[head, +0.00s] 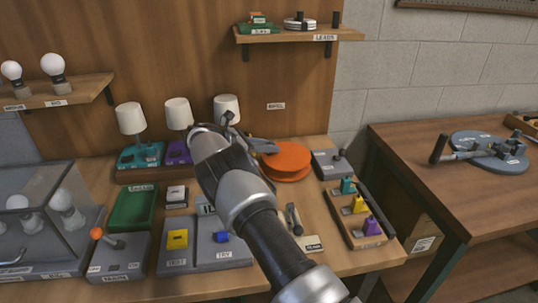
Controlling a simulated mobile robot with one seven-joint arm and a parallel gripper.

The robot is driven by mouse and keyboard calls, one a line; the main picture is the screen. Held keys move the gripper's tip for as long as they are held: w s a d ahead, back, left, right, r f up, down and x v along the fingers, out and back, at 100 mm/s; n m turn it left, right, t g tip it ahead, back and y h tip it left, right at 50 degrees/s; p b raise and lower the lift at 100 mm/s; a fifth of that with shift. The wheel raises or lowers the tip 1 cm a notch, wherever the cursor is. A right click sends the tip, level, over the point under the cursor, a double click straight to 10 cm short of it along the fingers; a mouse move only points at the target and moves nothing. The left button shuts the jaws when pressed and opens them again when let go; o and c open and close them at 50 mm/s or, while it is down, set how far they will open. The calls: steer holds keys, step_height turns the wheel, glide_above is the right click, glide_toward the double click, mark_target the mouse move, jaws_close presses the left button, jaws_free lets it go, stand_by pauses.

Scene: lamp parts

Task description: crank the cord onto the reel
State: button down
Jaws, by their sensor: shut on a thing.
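An orange round reel (290,162) lies flat on the wooden bench, right of my gripper. A dark grey piece (264,146) lies over its left edge and looks like the crank. My gripper (236,128) is at the reel's left side, partly hidden behind my own wrist. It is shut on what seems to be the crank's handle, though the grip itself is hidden. No cord can be made out on the reel.
Three white-shaded lamps (178,112) stand behind my wrist on the left. A grey box (328,165) and a tray with coloured pieces (362,228) stand right of the reel. A shelf (298,36) hangs above. A blue-grey disc (488,150) lies on the right table.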

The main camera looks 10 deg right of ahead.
steer(key=shift+w+d+r+m+g+b, duration=0.1)
steer(key=shift+w+m+g+b, duration=0.25)
steer(key=shift+b, duration=0.35)
steer(key=c, duration=1.6)
jaws_free()
steer(key=shift+s, duration=0.15)
steer(key=shift+p, duration=0.35)
